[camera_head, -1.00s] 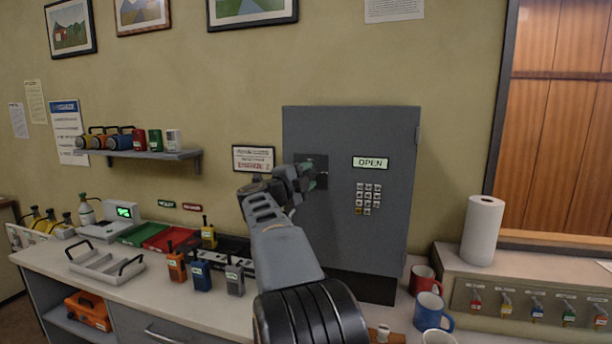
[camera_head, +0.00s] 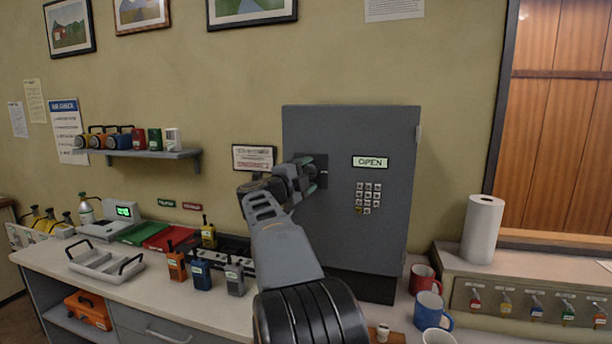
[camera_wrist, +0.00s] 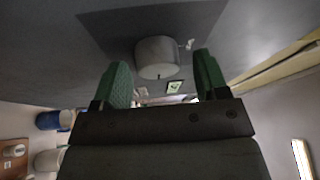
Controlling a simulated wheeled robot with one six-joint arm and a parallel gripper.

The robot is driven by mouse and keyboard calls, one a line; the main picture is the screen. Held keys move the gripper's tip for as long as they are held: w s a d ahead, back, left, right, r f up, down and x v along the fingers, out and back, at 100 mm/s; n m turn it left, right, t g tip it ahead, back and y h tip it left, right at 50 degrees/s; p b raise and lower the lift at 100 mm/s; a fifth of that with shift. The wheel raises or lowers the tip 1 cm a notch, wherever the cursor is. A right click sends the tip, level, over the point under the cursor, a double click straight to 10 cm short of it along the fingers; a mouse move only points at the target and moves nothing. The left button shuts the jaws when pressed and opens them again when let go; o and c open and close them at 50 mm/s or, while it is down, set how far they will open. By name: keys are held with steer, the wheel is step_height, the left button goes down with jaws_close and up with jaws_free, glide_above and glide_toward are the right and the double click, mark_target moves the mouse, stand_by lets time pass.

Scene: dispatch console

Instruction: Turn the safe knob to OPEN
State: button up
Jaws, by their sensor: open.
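The safe knob (camera_wrist: 158,57) is a grey cylinder on a dark plate in the wrist view. My gripper (camera_wrist: 163,80) is open, its green fingertips either side of the knob's end, with visible gaps. In the head view my gripper (camera_head: 312,174) is in front of the dark plate (camera_head: 322,163) and hides the knob.
Radios (camera_head: 201,275) and a grey tray (camera_head: 105,262) stand on the counter to the left. A red mug (camera_head: 424,279) and a blue mug (camera_head: 432,312) stand right of my arm. A paper roll (camera_head: 482,230) stands further right. The wall in front of the safe door's right half is clear.

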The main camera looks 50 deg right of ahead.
steer(key=shift+a+f, duration=0.1)
steer(key=s+a+f+b, duration=0.1)
steer(key=a+b, duration=0.2)
steer(key=a, duration=1)
steer(key=shift+a+f, duration=0.2)
steer(key=shift+f, duration=0.1)
